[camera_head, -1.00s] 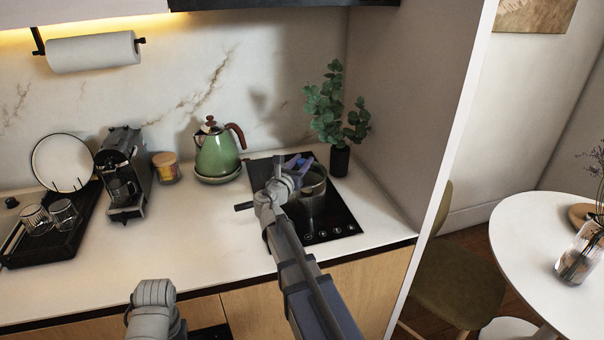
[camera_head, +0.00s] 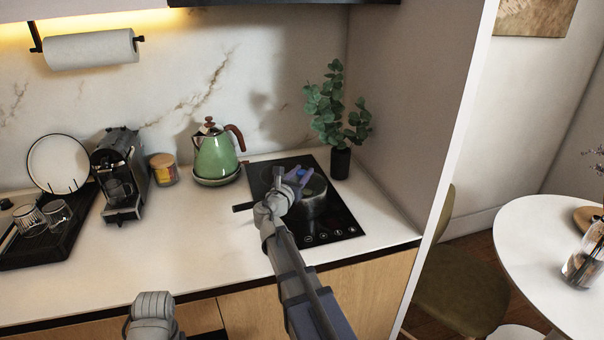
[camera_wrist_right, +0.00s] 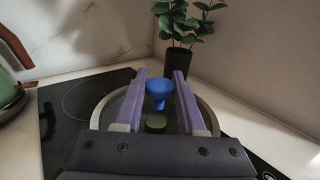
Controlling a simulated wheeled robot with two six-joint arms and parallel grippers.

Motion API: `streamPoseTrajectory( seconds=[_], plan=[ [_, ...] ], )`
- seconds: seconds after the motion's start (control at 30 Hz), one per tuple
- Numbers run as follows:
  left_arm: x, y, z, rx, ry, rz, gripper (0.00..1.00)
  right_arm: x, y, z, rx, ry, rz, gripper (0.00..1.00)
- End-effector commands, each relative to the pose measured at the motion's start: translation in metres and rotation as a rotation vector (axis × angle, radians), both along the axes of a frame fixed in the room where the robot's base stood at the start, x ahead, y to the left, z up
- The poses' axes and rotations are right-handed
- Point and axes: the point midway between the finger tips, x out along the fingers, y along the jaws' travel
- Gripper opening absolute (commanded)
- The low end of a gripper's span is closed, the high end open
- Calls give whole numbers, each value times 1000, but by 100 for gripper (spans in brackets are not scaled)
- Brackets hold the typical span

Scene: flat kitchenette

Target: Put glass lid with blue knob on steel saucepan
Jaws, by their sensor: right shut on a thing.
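The steel saucepan (camera_head: 316,207) stands on the black hob, partly hidden behind my right gripper. Its dark handle (camera_head: 243,207) points left. My right gripper (camera_head: 298,177) is over the pan, with its purple fingers on either side of the lid's blue knob (camera_head: 303,172). In the right wrist view, the blue knob (camera_wrist_right: 157,91) is between the fingertips, and the pan's round rim (camera_wrist_right: 207,112) lies below and around it. The clear glass of the lid is hard to make out. I cannot tell whether it touches the rim. Of my left arm, only a grey wrist part shows at the bottom.
A potted plant (camera_head: 340,162) stands close behind the hob (camera_head: 335,222), near the side wall. A green kettle (camera_head: 214,155) is left of the hob. A coffee machine (camera_head: 120,175) and a dish rack (camera_head: 75,228) are farther left. The front counter is clear.

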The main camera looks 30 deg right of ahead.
Motion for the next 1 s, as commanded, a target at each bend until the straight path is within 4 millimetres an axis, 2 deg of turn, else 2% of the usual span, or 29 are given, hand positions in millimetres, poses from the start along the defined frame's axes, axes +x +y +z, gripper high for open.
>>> streamPoseTrajectory(
  seconds=[0.03,0.3,0.57,0.73,0.8,1.0],
  plan=[
    [0,0,1,0,0,0,50,0,0,1,0,0,0,41],
    [0,0,1,0,0,0,50,0,0,1,0,0,0,69],
    [0,0,3,0,0,0,50,0,0,3,0,0,0,69],
    [0,0,20,0,0,0,50,0,0,20,0,0,0,69],
    [0,0,13,0,0,0,50,-12,16,13,0,0,4,69],
    [0,0,13,0,0,0,50,-40,52,13,0,0,4,69]
  ],
)
